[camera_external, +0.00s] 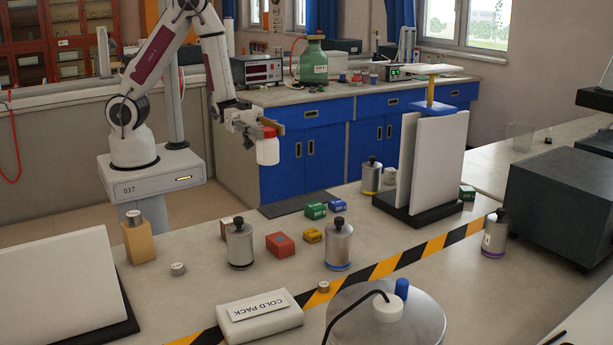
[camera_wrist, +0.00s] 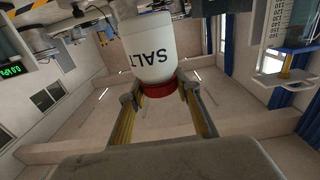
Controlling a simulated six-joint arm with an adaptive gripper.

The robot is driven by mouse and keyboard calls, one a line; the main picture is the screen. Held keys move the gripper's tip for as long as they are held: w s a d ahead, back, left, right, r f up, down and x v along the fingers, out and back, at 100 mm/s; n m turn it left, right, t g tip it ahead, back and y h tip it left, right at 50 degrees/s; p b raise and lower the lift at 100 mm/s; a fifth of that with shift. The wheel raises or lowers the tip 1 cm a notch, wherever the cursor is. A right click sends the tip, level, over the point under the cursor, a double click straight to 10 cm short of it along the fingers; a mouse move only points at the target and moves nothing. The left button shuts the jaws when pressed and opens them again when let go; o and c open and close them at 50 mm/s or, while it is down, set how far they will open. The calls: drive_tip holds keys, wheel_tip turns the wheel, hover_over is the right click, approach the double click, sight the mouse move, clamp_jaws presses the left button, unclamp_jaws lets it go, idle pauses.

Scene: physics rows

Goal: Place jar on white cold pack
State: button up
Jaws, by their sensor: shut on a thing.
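A white jar (camera_external: 268,151) with a red lid is held in the air by my gripper (camera_external: 262,131), above the back part of the bench. In the wrist view the jar (camera_wrist: 152,48) reads "SALT", and my gripper (camera_wrist: 158,92) is shut on its red lid, one finger on each side. The white cold pack (camera_external: 262,318) lies flat at the front of the bench, with "COLD PACK" printed on its label. Its top looks bare. My gripper and the jar are well behind and above it, apart from it.
A round metal device (camera_external: 400,325) stands right of the pack. A white panel (camera_external: 62,290) stands left. Striped tape (camera_external: 395,262) crosses the bench.

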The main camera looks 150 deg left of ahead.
drive_tip(key=shift+r, duration=1.3)
drive_tip(key=shift+w+a, duration=0.25)
drive_tip(key=shift+w, duration=0.8)
drive_tip(key=w+d+n+y, duration=0.2)
drive_tip(key=w+d+y, duration=0.15)
drive_tip(key=w, duration=1.75)
drive_tip(key=w+d, duration=0.6)
drive_tip(key=d, duration=0.3)
drive_tip(key=w+d, duration=0.7)
drive_tip(key=d, duration=0.3)
drive_tip(key=shift+n+y, duration=0.25)
drive_tip(key=shift+n, duration=0.05)
drive_tip(key=shift+f, duration=2.45)
drive_tip(key=shift+f, duration=0.1)
